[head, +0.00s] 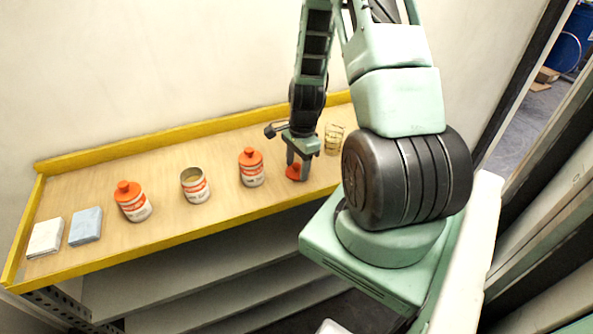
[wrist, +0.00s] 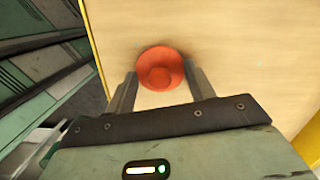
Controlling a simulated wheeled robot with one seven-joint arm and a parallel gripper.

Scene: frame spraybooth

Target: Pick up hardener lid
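An orange-red round lid (head: 293,172), with a raised round knob, lies on the wooden shelf top right of the cans. I take it to be the hardener lid. It also shows in the wrist view (wrist: 160,68). My gripper (head: 299,170) points down at the lid, with its fingers hiding part of it in the head view. In the wrist view my gripper (wrist: 160,74) is open, one finger on each side of the lid. The finger edges are very close to its rim; I cannot tell whether they touch it.
On the yellow-edged shelf (head: 225,205), left of my gripper, stand a can with orange lid (head: 251,168), an open can (head: 195,186) and another orange-lidded can (head: 132,202). White (head: 45,238) and blue (head: 86,226) pads lie far left. A wire holder (head: 333,138) stands right.

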